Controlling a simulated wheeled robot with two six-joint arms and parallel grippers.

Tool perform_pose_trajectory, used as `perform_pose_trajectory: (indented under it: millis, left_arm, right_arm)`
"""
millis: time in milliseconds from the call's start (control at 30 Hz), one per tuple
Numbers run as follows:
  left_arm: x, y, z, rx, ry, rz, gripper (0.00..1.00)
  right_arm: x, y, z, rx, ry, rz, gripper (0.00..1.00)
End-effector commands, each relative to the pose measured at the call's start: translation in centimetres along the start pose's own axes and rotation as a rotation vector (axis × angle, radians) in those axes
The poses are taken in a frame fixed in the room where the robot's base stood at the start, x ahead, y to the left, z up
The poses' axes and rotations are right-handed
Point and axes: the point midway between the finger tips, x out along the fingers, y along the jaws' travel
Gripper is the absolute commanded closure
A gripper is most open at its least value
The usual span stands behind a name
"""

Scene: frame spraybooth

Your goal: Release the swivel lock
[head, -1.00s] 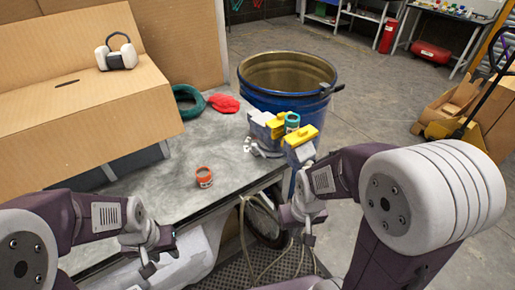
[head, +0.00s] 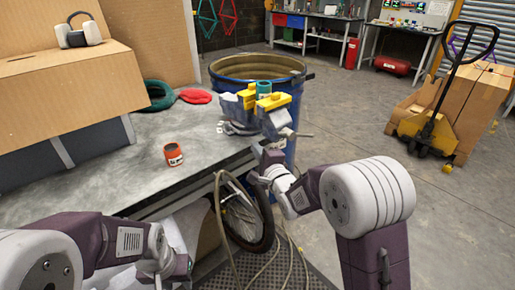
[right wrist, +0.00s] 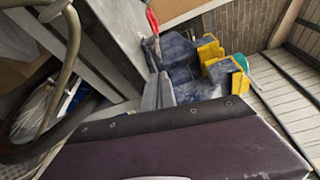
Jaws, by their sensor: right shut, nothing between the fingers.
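A grey-blue bench vise (head: 272,122) with yellow jaw covers stands at the corner of the grey workbench. It also shows in the right wrist view (right wrist: 185,62), beyond my purple arm link. A thin handle (head: 300,134) sticks out to its right. Small pale parts (head: 222,127) show by the left of its base; I cannot tell which part is the swivel lock. My right gripper (head: 268,158) is shut and empty, just below and in front of the vise, apparently apart from it. My left gripper (head: 180,268) is low at the bench's front; its fingers are unclear.
A teal roll (head: 263,87) sits by the yellow jaws. An orange can (head: 173,154) stands on the workbench (head: 130,180). A blue barrel (head: 225,80) is behind the vise. A bicycle wheel (head: 262,225) and hoses are below the bench edge.

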Motion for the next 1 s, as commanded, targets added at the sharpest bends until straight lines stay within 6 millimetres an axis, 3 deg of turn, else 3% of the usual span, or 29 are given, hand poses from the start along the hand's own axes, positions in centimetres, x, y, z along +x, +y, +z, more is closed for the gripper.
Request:
perform_pose_trajectory:
  millis: [367, 733, 1000]
  left_arm:
    - [-0.5, 0.0, -0.1, 0.000, 0.000, 0.000, 0.64]
    - [-0.6, 0.0, -0.1, 0.000, 0.000, 0.000, 0.64]
    - [-0.5, 0.0, -0.1, 0.000, 0.000, 0.000, 0.64]
  right_arm:
    - [0.8, -0.3, 0.0, 0.001, 0.000, 0.000, 1.00]
    - [7.7, 0.0, 0.0, 0.000, 0.000, 0.000, 1.00]
    - [9.9, -0.1, 0.0, 0.000, 0.001, 0.002, 1.00]
